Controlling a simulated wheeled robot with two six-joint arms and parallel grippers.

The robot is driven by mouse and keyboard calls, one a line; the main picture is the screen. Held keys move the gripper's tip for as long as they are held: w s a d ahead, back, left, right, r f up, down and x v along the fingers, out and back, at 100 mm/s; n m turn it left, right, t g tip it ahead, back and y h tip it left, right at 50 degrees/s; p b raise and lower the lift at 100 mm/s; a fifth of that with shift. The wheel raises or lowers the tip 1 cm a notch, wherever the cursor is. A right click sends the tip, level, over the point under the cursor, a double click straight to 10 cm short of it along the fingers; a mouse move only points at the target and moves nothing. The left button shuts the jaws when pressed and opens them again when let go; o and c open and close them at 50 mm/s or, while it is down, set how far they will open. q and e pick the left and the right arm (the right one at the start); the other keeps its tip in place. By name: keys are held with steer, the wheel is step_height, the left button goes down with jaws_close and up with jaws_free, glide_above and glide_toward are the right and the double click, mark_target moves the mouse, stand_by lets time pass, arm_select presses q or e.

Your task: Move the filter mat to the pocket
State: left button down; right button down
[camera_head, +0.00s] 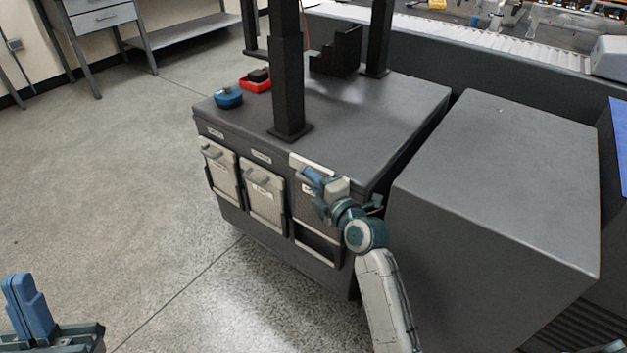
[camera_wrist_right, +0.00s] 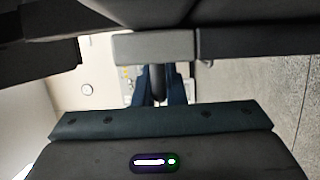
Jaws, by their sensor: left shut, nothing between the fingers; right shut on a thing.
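My right gripper (camera_head: 313,181) is at the front of the dark machine base, at the upper part of the right-hand pocket (camera_head: 318,247). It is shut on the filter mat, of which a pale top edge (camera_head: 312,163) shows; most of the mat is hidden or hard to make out. In the right wrist view the blue fingers (camera_wrist_right: 159,92) close on a dark grip below a pale grey bar (camera_wrist_right: 155,46). I cannot tell how far the mat sits inside the pocket. My left gripper (camera_head: 29,305) is shut and empty at the lower left, far from the machine.
Two pale panels with handles, one at the left (camera_head: 220,168) and one in the middle (camera_head: 264,195), sit in neighbouring pockets. A blue round item (camera_head: 228,97) and a red tray (camera_head: 256,83) lie on the base top. A dark cabinet (camera_head: 500,185) stands close on the right.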

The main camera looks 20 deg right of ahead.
steer(key=shift+s+a+f+b, duration=0.1)
steer(key=shift+s+f+b, duration=0.05)
steer(key=shift+b, duration=0.2)
stand_by(0.4)
stand_by(0.3)
steer(key=shift+b, duration=0.5)
steer(key=shift+f, duration=0.1)
steer(key=shift+f+b, duration=0.45)
steer(key=shift+b, duration=0.2)
steer(key=shift+f+b, duration=0.15)
steer(key=shift+b, duration=0.15)
steer(key=shift+f+b, duration=0.55)
steer(key=shift+b, duration=0.1)
stand_by(0.4)
